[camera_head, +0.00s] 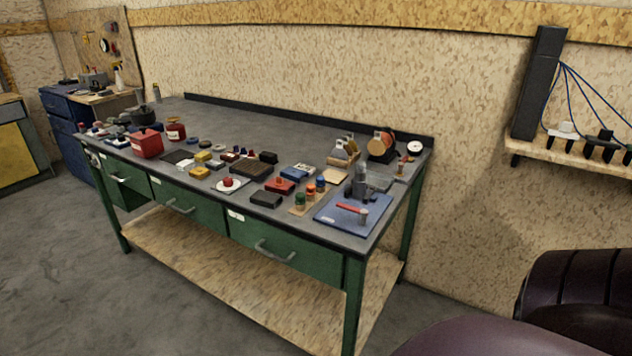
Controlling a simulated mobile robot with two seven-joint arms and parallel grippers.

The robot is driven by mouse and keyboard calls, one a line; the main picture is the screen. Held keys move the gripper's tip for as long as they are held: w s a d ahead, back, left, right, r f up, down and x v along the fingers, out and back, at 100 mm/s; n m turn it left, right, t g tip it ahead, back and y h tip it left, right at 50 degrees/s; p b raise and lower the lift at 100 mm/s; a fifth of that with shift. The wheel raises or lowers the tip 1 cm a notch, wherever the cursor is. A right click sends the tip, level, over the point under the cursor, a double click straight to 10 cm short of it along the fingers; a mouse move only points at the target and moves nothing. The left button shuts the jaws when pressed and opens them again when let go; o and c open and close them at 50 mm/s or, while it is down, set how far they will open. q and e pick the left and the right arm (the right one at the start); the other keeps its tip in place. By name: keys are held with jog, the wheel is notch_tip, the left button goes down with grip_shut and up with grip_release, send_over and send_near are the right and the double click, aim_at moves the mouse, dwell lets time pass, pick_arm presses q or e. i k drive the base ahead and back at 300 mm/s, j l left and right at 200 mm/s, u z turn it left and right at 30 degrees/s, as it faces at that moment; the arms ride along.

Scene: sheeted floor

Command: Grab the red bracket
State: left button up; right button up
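Several small red things stand among the parts on the workbench (330,118). A low red piece (280,186) with a raised top sits near the middle front, and it may be the red bracket; it is too small to be sure. A red box (147,143) stands further left, with a red jar (175,130) beside it. A small red part rests on a white disc (228,185). A red-handled tool (352,208) lies on a blue mat (325,214) at the right end. Neither of my grippers shows in the head view.
Many small blocks and bottles crowd the bench's front half; its back strip is mostly clear. Green drawers (265,245) and a wooden lower shelf (250,280) are below. A wall shelf (590,155) with cables is at right. Grey floor (60,270) is open at left.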

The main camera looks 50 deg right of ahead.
aim_at(270, 186)
jog(key=z, duration=1.3)
